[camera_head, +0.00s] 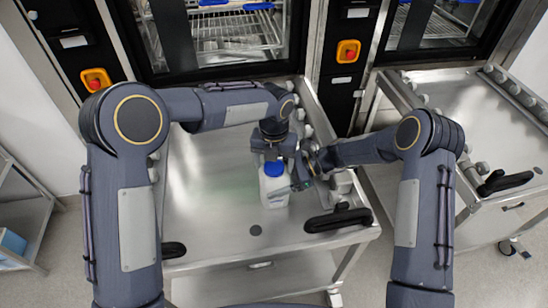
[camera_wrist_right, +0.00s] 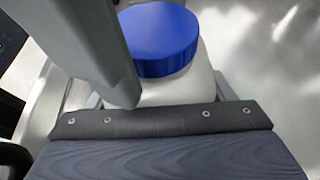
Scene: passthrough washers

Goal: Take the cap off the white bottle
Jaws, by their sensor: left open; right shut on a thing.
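A white bottle (camera_head: 274,192) stands upright on the steel cart top, with its blue cap (camera_head: 273,168) in place. In the right wrist view the blue cap (camera_wrist_right: 157,40) sits on the white bottle (camera_wrist_right: 175,89), close to the fingers. My right gripper (camera_head: 298,183) comes in from the right and is shut on the bottle's body. My left gripper (camera_head: 275,150) is above and just behind the cap, open; its fingertips are partly hidden, and I cannot tell whether they touch the cap.
The steel cart top (camera_head: 205,215) is clear on its left side. A black handle (camera_head: 338,219) is at its front right. Washers with wire racks (camera_head: 235,32) stand behind. A second cart (camera_head: 465,95) is at the right.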

